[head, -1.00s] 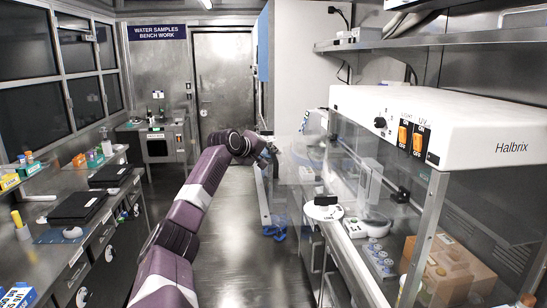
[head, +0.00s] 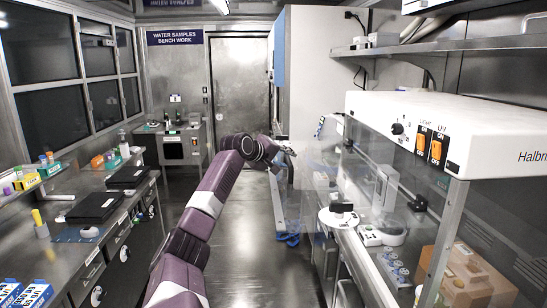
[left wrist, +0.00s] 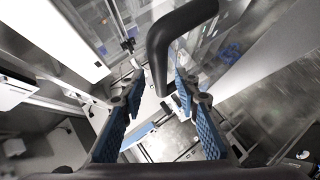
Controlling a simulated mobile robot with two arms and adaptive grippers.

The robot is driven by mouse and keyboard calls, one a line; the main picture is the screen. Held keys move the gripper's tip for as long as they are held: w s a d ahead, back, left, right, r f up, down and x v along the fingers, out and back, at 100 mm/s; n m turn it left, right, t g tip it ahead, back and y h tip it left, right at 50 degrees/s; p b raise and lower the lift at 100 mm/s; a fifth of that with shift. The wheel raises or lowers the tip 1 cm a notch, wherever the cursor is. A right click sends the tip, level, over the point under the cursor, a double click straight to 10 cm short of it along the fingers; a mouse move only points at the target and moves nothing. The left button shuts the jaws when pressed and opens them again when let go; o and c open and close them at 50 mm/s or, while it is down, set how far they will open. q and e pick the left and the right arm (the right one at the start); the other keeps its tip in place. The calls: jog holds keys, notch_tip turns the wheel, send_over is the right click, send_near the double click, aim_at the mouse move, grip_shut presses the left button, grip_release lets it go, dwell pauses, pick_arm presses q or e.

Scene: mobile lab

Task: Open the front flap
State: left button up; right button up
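The white-topped Halbrix cabinet (head: 470,125) stands on the right bench. A pale see-through panel (head: 318,172), apparently its front flap, shows near its far front side; its exact angle is hard to tell. My left gripper (head: 288,150) is at the far end of my extended arm, close to this panel. In the left wrist view the left gripper (left wrist: 158,82) has its blue-padded fingers spread apart. A dark curved handle (left wrist: 163,50) reaches between the fingertips, with gaps showing on both sides. My right gripper is not in view.
Inside the cabinet are a cardboard box (head: 465,280) and small lab items. A steel shelf (head: 400,48) hangs above. The left bench holds dark cases (head: 95,207) and bottles. The aisle floor (head: 245,250) between is clear.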

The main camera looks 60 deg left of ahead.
pick_arm(q)
jog(key=v, duration=1)
jog(key=shift+s, duration=0.1)
dwell(0.3)
